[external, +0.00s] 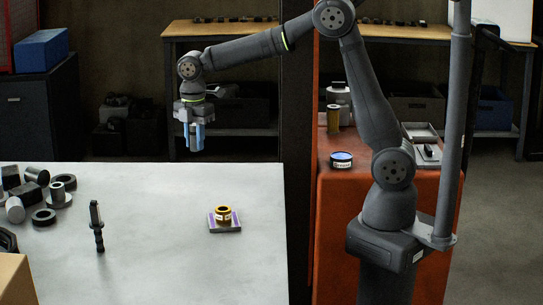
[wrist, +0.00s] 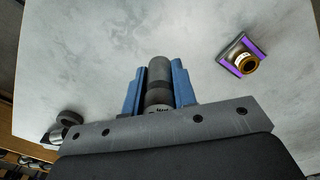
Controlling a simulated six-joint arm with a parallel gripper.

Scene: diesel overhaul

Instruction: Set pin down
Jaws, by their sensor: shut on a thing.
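My gripper (external: 195,138) hangs above the far edge of the grey table (external: 150,195), pointing down. In the wrist view its two blue fingers (wrist: 158,85) are shut on a dark grey cylindrical pin (wrist: 159,72), with one finger on each side. The pin has a darker band and a pale marking near the palm. The pin is held clear of the table top. In the external view the fingers mostly hide it.
A gold ring (external: 223,212) sits on a purple-edged plate (external: 226,226) on the table, also in the wrist view (wrist: 245,63). Several metal parts (external: 40,190) crowd the left. The table between is clear. An orange cabinet (external: 335,200) stands right.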

